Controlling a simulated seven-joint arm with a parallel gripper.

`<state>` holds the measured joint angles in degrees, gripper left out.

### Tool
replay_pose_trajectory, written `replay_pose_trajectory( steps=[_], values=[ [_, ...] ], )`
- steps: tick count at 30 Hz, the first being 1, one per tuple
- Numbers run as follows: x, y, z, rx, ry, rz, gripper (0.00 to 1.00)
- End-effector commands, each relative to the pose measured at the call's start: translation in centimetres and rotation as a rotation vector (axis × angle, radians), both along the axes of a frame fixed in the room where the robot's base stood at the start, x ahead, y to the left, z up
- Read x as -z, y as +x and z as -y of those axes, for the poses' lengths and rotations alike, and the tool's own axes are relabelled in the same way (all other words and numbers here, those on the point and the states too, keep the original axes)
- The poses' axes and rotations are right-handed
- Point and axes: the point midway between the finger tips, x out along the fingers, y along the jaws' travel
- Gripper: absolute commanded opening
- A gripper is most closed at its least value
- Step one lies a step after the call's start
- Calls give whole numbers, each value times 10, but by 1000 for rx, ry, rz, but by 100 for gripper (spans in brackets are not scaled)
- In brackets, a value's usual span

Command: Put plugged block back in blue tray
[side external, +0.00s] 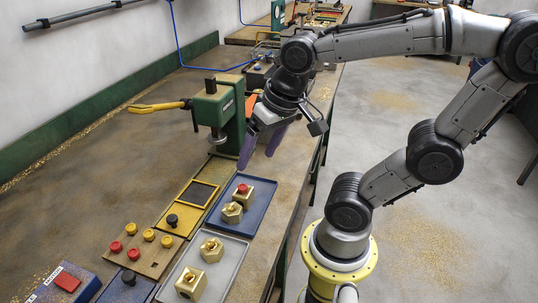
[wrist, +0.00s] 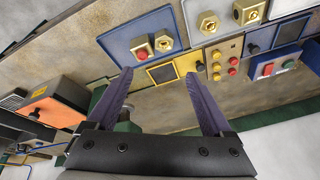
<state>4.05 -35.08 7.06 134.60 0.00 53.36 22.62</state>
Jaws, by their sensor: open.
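A brass block with a red plug (side external: 243,191) sits in the blue tray (side external: 259,207), at its far end. A brass block with an open hexagonal top (side external: 232,212) stands beside it in the same tray. The wrist view also shows the blue tray (wrist: 124,36) and the red-plugged block (wrist: 141,53). My gripper (side external: 257,159) is open and empty, with purple fingers pointing down. It hangs above the bench, beyond the blue tray and right of the drill press. In the wrist view the fingertips (wrist: 160,73) frame the yellow fixture (wrist: 161,73), whose square opening looks empty.
The green drill press (side external: 218,108) stands close left of my gripper. A grey tray (side external: 232,262) holds two brass blocks without plugs. A wooden board (side external: 135,262) carries red and yellow plugs. A control box with a red button (side external: 66,283) is at the near left.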

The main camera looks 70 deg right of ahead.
Motion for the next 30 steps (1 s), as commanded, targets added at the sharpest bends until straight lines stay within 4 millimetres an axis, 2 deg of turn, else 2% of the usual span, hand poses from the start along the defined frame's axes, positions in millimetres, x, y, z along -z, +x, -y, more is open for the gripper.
replay_pose_trajectory(
  steps=[3, 9, 30],
  values=[
    [-6, -18, -9, -237, -85, 79, 85],
    [-7, -30, -14, -421, -162, 133, 85],
    [-7, -30, -14, -432, -167, 134, 85]
  ],
)
